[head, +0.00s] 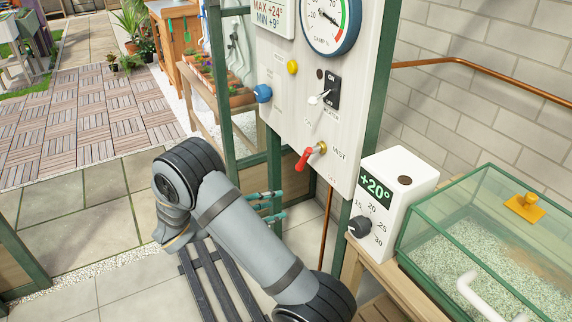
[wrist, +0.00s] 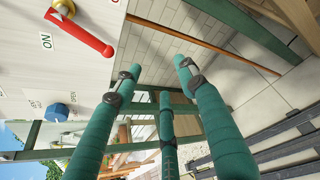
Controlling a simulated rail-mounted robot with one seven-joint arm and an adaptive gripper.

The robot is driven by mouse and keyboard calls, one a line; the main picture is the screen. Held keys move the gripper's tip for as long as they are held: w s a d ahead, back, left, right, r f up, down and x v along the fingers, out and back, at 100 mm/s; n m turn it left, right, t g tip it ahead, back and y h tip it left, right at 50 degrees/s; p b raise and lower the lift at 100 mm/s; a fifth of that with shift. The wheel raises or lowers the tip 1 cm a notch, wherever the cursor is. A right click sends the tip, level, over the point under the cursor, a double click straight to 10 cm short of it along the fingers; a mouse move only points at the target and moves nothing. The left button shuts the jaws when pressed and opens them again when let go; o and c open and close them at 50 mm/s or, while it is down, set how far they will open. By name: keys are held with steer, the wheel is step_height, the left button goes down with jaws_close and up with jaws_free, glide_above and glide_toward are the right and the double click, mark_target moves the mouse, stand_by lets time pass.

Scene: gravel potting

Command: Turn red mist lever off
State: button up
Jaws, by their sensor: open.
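The red mist lever (head: 304,159) sits on a brass valve (head: 320,148) low on the white control panel, beside the word MIST. Its handle slants down and to the left from the pivot. The red lever also shows at the upper left of the wrist view (wrist: 84,35), with an ON label near it. My gripper (head: 278,204) has teal fingers and is below and left of the lever in the head view. In the wrist view my gripper (wrist: 160,76) is spread open and empty, its fingers apart from the lever.
The panel (head: 285,110) also carries a blue knob (head: 262,93), a yellow button (head: 292,67), a black heater switch (head: 333,92) and a round gauge (head: 331,22). A white thermostat box (head: 397,180) and a glass tank (head: 480,220) stand to the right. Green frame posts flank the panel.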

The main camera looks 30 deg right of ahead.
mark_target(302, 158)
step_height(302, 158, up, 10)
steer(key=d+t+h, duration=0.1)
steer(key=d+h, duration=0.1)
steer(key=h, duration=0.2)
steer(key=x, duration=0.6)
steer(key=w+x, duration=0.1)
steer(key=x, duration=0.3)
steer(key=shift+a+f, duration=0.15)
steer(key=shift+a, duration=0.05)
steer(key=shift+c, duration=0.2)
jaws_close()
